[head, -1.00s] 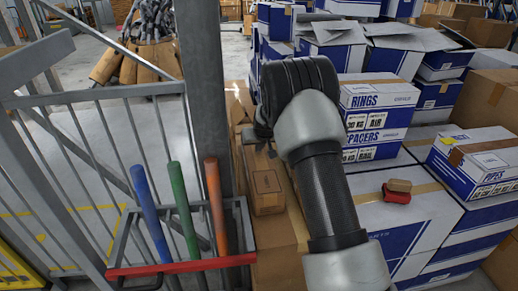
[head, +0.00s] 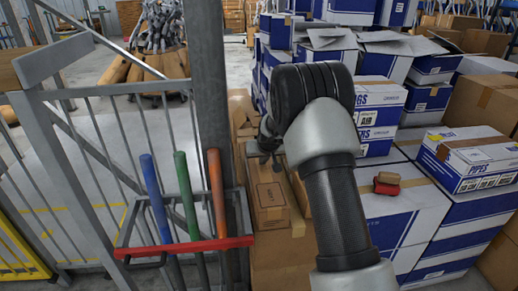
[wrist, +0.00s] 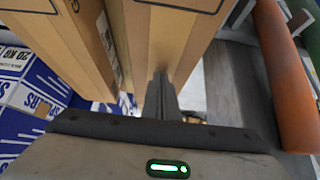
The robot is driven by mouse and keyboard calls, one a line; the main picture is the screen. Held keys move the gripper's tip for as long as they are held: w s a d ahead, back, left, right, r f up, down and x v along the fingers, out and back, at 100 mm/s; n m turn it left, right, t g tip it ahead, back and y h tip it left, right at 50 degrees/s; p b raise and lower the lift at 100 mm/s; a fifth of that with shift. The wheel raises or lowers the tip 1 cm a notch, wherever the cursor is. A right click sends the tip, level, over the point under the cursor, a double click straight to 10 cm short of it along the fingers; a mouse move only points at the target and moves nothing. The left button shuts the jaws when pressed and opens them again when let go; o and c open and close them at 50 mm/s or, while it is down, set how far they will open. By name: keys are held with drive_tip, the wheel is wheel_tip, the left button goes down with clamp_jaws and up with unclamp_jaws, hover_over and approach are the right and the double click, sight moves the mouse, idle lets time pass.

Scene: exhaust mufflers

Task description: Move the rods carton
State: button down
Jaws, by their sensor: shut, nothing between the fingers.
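No label reading "rods" is legible, so I cannot tell for certain which box is the rods carton. A narrow brown carton (head: 270,196) with small dark print stands on a larger brown box, just in front of my gripper (head: 266,156). In the wrist view my gripper (wrist: 160,85) is shut and empty, its fingers pointing away beside the tall faces of brown cartons. One brown carton (wrist: 165,40) is right by the fingers, and another (wrist: 60,30) is to its left. I cannot tell whether the fingers touch a carton.
A rack with a red front bar (head: 185,247) holds blue, green and orange handles, left of the cartons beside a grey post (head: 211,100). White-and-blue boxes (head: 375,215) crowd the right, one bearing a red item (head: 387,187). Grey railings (head: 100,150) stand at left.

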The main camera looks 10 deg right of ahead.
drive_tip(key=shift+s+f, duration=0.35)
drive_tip(key=shift+f, duration=0.25)
drive_tip(key=shift+w+a+r+p, duration=0.1)
drive_tip(key=shift+r+p, duration=0.2)
drive_tip(key=shift+r, duration=0.5)
drive_tip(key=s, duration=2.4)
drive_tip(key=shift+s+r+p, duration=0.25)
drive_tip(key=shift+s+p, duration=0.05)
drive_tip(key=shift+p, duration=0.1)
drive_tip(key=w+r+v, duration=0.2)
drive_tip(key=v, duration=1.4)
drive_tip(key=s+r+g+p, duration=0.2)
drive_tip(key=s+r, duration=0.8)
drive_tip(key=s, duration=0.3)
wheel_tip(320, 180, up, 17)
drive_tip(key=p, duration=1.7)
